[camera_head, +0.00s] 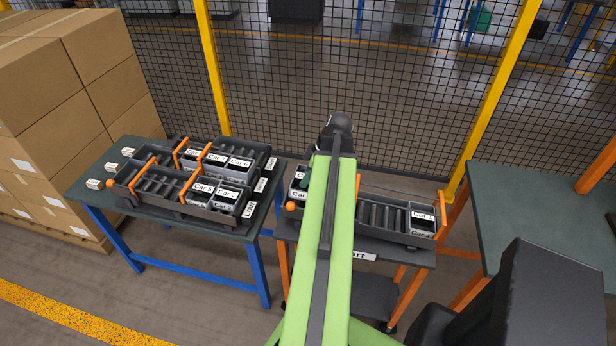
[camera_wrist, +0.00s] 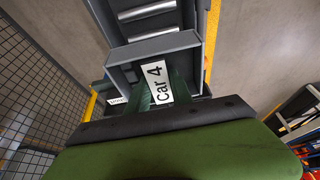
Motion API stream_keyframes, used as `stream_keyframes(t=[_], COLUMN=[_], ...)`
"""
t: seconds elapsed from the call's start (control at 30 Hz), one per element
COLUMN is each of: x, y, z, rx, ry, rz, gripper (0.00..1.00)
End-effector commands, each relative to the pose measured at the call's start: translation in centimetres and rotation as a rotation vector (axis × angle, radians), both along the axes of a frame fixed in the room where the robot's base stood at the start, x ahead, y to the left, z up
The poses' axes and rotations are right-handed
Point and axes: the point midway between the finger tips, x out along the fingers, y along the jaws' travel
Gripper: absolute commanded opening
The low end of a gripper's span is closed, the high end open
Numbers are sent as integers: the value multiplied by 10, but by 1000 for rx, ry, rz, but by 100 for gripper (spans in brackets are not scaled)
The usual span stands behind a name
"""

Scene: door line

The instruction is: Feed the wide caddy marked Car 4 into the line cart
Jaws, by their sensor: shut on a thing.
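The wide caddy marked Car 4 (camera_wrist: 126,73) is a grey box with a white label in the wrist view. My gripper (camera_wrist: 160,93) is shut on its near, labelled side with green fingers. The caddy is in line with a roller lane (camera_wrist: 148,12) beyond it; I cannot tell how far it sits on the rollers. In the head view, the line cart (camera_head: 377,239) is a dark frame with roller lanes. A caddy with a partly covered "Car" label (camera_head: 299,195) shows at the cart's left end. My green arm hides part of the cart and most of my gripper.
Labelled caddies (camera_head: 422,219) stand at the cart's right end by an orange bar. The left table (camera_head: 88,193) holds roller racks with several caddies. A green-topped table (camera_head: 520,215) stands right. A mesh fence (camera_head: 390,110) runs behind; cartons (camera_head: 60,110) are stacked left.

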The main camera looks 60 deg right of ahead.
Motion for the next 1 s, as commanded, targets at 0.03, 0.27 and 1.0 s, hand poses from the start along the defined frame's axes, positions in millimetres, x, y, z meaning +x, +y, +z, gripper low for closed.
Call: stream_keyframes(t=[0.03,0.27,1.0], x=[0,0,-1], y=[0,0,-1], z=[-14,-45,-58], rx=[0,1,0], ry=[-1,-1,-1], rz=[0,-1,-2], gripper=[0,0,0])
